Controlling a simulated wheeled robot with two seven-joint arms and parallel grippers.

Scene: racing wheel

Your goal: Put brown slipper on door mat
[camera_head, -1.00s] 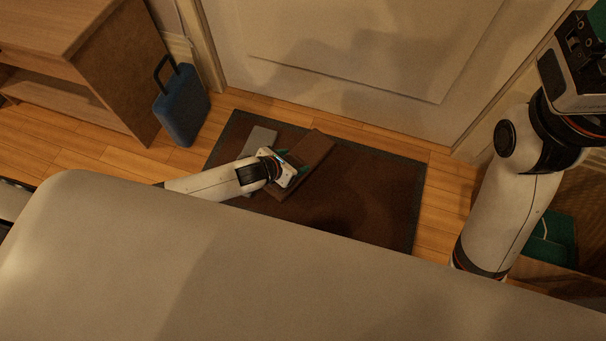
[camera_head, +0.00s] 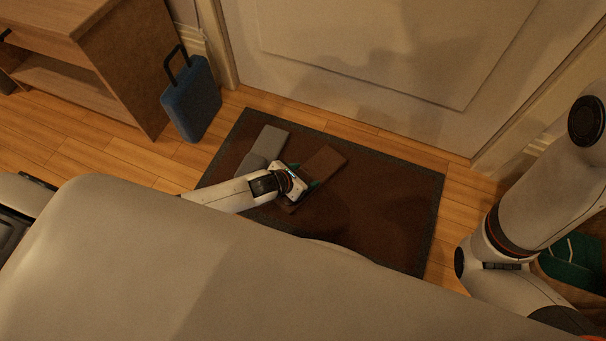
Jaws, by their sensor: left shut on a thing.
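The door mat (camera_head: 390,215), dark brown with a dark border, lies on the floor in front of the door. The brown slipper (camera_head: 325,164) is over the mat, left of its middle; whether it touches the mat I cannot tell. My left gripper (camera_head: 308,190) is shut on the brown slipper at its near part, and its fingers are partly hidden. A grey slipper (camera_head: 270,143) lies on the mat to the left of the brown one, partly behind my left arm. My right arm shows at the right edge, but its gripper is out of view.
A blue suitcase (camera_head: 192,103) stands left of the mat beside a wooden cabinet (camera_head: 120,65). A closed door (camera_head: 370,50) rises behind the mat. A green thing (camera_head: 572,262) shows at the lower right. The mat's right half is clear.

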